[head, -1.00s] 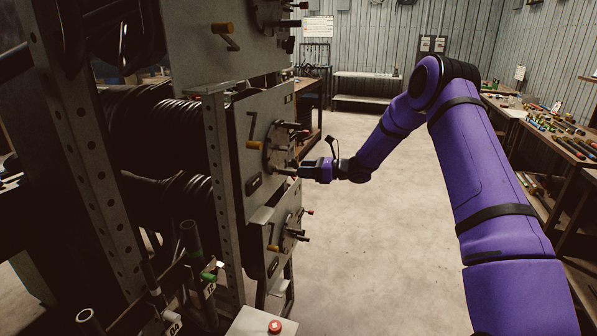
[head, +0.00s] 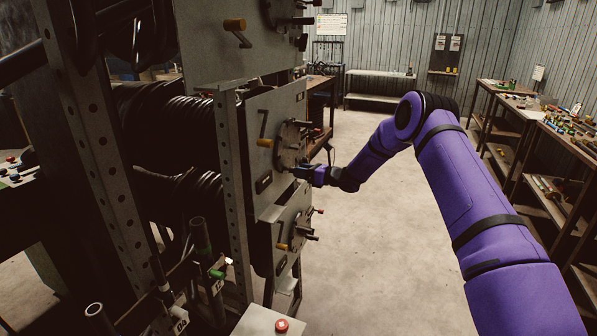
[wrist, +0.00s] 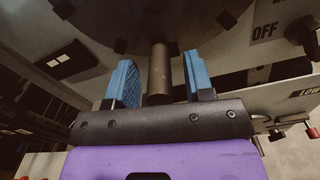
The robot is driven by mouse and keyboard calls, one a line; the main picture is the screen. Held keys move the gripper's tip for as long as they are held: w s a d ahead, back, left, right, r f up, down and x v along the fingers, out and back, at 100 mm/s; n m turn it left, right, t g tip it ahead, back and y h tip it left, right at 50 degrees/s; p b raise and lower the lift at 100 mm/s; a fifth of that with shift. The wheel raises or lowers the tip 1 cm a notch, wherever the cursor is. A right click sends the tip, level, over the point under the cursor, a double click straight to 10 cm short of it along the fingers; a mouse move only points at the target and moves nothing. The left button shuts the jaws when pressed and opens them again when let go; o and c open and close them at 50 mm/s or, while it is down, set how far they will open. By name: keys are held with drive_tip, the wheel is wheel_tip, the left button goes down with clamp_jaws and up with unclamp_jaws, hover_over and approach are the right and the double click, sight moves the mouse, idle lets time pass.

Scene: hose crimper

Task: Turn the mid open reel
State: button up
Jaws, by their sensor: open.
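The mid reel's grey panel (head: 262,118) stands in the rack at centre left in the head view. Its round hub disc (head: 290,150) carries several dark pegs and an orange-handled lever to its left. My gripper (head: 297,172) is at the lower part of this disc. In the wrist view my gripper (wrist: 160,85) is open, with one blue finger on each side of a dark cylindrical peg (wrist: 160,72). Gaps show between the peg and both fingers. The disc (wrist: 180,25) fills the top of the wrist view. In the head view the fingertips are too small to make out.
Another reel panel (head: 283,235) with pegs sits below, and one (head: 225,45) above. A red button box (head: 272,322) is at the bottom front. Open floor (head: 375,240) lies to the right, with cluttered benches (head: 545,120) along the right wall.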

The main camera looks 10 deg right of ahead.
drive_tip(key=shift+x, duration=0.8)
drive_tip(key=shift+c, duration=0.5)
clamp_jaws()
drive_tip(key=shift+s+a+r+m, duration=0.1)
drive_tip(key=shift+s+a+m, duration=0.15)
drive_tip(key=shift+m, duration=0.3)
drive_tip(key=shift+s+a+r+m, duration=0.15)
drive_tip(key=shift+s+m, duration=0.15)
drive_tip(key=shift+m, duration=0.25)
drive_tip(key=shift+s+a+r+m, duration=0.25)
drive_tip(key=shift+s+m, duration=0.1)
drive_tip(key=shift+m, duration=0.25)
drive_tip(key=shift+s+a+r+m, duration=0.2)
drive_tip(key=shift+s+r+m, duration=0.1)
drive_tip(key=shift+m, duration=0.3)
drive_tip(key=shift+o, duration=0.5)
unclamp_jaws()
